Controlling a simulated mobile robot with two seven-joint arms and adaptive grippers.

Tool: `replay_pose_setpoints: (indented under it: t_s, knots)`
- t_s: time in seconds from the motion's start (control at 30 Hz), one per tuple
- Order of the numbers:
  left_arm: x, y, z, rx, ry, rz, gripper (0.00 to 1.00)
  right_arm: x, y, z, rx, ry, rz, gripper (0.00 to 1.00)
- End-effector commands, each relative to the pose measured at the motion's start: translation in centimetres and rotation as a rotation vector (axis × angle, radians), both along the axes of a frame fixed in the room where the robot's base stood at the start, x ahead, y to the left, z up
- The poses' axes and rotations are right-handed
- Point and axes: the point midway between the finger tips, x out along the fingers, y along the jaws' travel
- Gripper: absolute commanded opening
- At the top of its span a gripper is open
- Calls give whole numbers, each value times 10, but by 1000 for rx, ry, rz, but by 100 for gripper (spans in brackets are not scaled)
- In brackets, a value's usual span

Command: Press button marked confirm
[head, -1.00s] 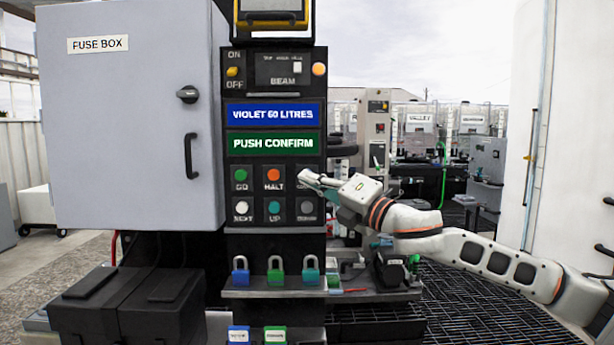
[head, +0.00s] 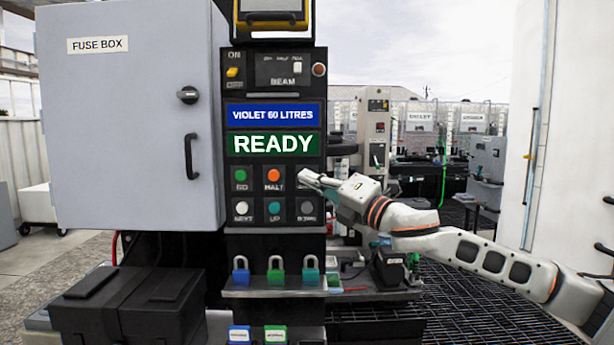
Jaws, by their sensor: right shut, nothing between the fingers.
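A black control panel (head: 290,143) stands in the middle of the head view. Its green screen (head: 274,144) reads READY, and the blue screen (head: 273,115) above it reads VIOLET 60 LITRES. Below are a green GO button (head: 240,174), an orange HALT button (head: 273,174), a white NEXT button (head: 241,208), a teal UP button (head: 274,208) and a grey button (head: 307,208). My right gripper (head: 306,177) is shut and empty, its tips at the upper right button place. My left gripper is out of view.
A grey fuse box (head: 130,120) stands left of the panel. Several padlocks (head: 277,272) sit on a ledge below the buttons. A black bin (head: 130,305) stands at lower left. A dark grating (head: 470,310) covers the floor at right, beside a white tank (head: 570,120).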

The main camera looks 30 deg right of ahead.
Motion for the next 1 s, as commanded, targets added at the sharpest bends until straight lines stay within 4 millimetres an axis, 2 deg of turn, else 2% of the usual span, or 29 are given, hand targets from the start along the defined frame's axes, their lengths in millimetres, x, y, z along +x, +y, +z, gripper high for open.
replay_pose_setpoints:
  t_s: [0.53, 1.0]
  knots:
    - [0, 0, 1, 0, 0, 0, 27, 1, -1, 0, -1, 0, -2, 0]
    - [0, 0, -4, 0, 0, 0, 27, -16, 9, -1, -1, 1, -1, 0]
